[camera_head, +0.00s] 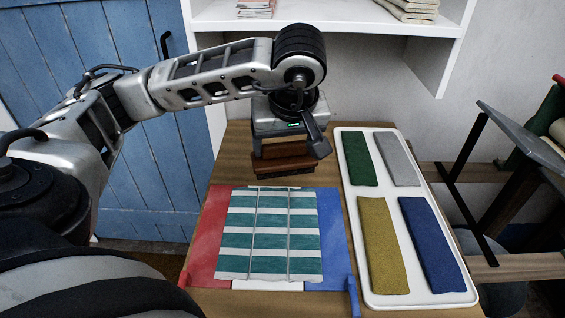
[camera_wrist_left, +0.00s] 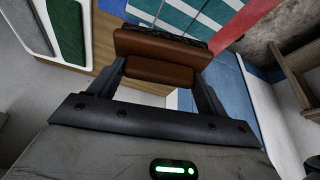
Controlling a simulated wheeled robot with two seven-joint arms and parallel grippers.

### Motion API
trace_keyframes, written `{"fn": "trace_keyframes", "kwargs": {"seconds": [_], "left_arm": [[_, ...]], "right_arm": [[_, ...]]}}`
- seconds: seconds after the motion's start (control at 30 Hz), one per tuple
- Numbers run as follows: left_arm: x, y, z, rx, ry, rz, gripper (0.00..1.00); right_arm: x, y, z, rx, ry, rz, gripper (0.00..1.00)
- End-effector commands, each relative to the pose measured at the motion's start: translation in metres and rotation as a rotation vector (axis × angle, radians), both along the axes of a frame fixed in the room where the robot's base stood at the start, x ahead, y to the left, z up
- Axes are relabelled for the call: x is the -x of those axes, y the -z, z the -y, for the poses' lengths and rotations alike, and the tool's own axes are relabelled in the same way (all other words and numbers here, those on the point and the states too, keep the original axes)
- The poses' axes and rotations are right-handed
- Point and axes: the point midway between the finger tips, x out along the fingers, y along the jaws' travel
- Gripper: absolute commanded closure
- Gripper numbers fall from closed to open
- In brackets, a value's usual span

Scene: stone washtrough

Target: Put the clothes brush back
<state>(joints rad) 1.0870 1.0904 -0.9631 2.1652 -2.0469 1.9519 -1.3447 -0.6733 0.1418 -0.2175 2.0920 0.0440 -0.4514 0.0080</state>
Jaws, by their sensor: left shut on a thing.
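The clothes brush (camera_head: 284,164) has a brown wooden back and dark bristles pointing down. My left gripper (camera_head: 284,147) is shut on it, just behind the striped cloth on the wooden table. In the left wrist view the brush (camera_wrist_left: 160,48) sits between the two dark fingers of the left gripper (camera_wrist_left: 161,70), with its bristles on the far side. I cannot tell whether the bristles touch the table. My right gripper is not in view.
A teal and white striped cloth (camera_head: 268,240) lies on a board with a red flap (camera_head: 207,245) and a blue flap (camera_head: 335,240). A white tray (camera_head: 393,209) at right holds several folded cloths. A white shelf (camera_head: 340,18) stands behind; a wooden rack is far right.

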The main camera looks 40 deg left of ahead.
Motion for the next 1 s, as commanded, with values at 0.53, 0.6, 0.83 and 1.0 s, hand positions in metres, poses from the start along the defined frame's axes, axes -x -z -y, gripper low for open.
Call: {"fn": "trace_keyframes", "kwargs": {"seconds": [0.53,0.6,0.83,1.0], "left_arm": [[-0.069,0.038,-0.08,0.005,-0.172,0.007,0.45],[-0.077,0.052,-0.087,0.003,-0.168,0.008,0.45],[-0.096,0.08,-0.103,0.002,-0.165,0.013,0.45],[-0.103,0.092,-0.11,0.002,-0.167,0.011,0.45]], "right_arm": [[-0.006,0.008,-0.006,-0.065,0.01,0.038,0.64],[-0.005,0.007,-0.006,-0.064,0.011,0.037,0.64],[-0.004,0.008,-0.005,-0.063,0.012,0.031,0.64],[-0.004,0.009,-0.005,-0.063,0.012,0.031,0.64]]}}
